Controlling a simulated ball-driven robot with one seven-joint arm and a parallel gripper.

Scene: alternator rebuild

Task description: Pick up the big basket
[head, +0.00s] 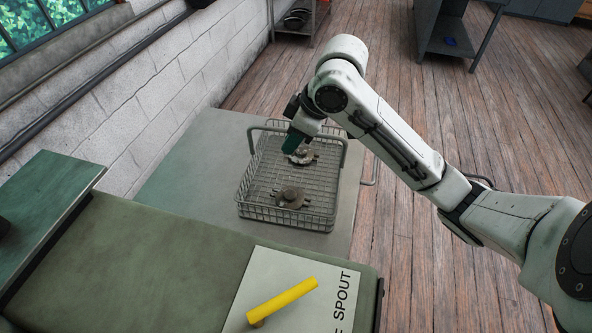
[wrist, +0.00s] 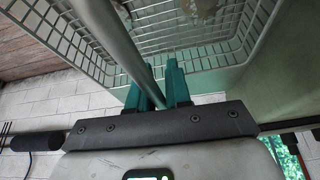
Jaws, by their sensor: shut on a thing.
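The big basket (head: 285,221) is a grey wire basket with raised bar handles, on the grey-green tabletop at the centre of the head view. Two metal parts lie in it, a near one (head: 291,196) and a far one (head: 302,154). My gripper (head: 296,141) is at the far end of the basket, its teal fingers reaching down at the handle. In the wrist view, the fingers (wrist: 158,82) are shut on a grey handle bar (wrist: 118,42) beside the mesh wall (wrist: 90,62). I cannot tell whether the basket is lifted off the surface.
A yellow bar (head: 282,300) sits on a white sign (head: 246,283) on the green cabinet in front. A white block wall (head: 150,95) runs along the left. Wooden floor (head: 450,130) lies open to the right. Shelving (head: 450,35) stands at the back.

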